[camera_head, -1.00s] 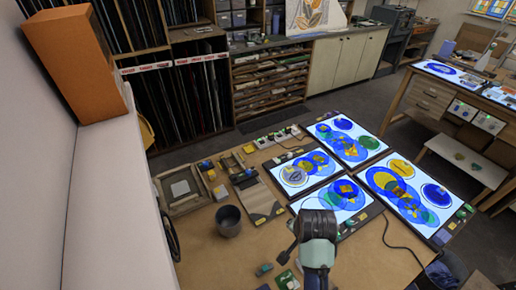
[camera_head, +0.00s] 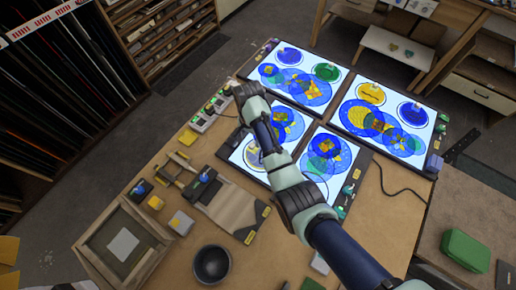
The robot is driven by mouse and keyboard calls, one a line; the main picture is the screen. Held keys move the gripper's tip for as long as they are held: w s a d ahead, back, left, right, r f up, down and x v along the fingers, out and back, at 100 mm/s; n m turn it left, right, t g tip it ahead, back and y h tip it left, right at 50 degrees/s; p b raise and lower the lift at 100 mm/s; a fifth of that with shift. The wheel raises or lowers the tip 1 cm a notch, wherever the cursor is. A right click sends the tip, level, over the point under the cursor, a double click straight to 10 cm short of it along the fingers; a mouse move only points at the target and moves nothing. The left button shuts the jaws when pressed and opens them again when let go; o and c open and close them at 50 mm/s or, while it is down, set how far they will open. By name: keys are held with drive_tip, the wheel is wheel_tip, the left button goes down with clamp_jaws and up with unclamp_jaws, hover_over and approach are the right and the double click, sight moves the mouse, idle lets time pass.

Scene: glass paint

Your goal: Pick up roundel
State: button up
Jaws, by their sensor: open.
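Several round glass roundels lie on lit panels. On the back-left panel (camera_head: 313,110) are a dark blue roundel (camera_head: 289,54) and a green roundel (camera_head: 327,72). On the right panel (camera_head: 351,84) are a yellow roundel (camera_head: 371,93) and a blue roundel (camera_head: 412,114). Overlapping blue and yellow circles also show on these panels. My arm crosses the two front panels and partly covers them, including a pale roundel on the front-left one. The arm's far end is just left of the back-left panel. I cannot make out my gripper or its fingers; the wrist hides that area.
A dark bowl (camera_head: 212,264) and a wooden frame (camera_head: 92,246) stand at the bench's front left. Small blocks and tools lie between them and the panels. Small switch boxes (camera_head: 203,120) line the back-left edge. A cable (camera_head: 405,197) curves right of the panels. A green case (camera_head: 466,249) sits at right.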

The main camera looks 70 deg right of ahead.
sight(252, 145)
wheel_tip(252, 145, down, 6)
drive_tip(key=shift+r+b, duration=0.25)
drive_tip(key=shift+b, duration=0.25)
clamp_jaws()
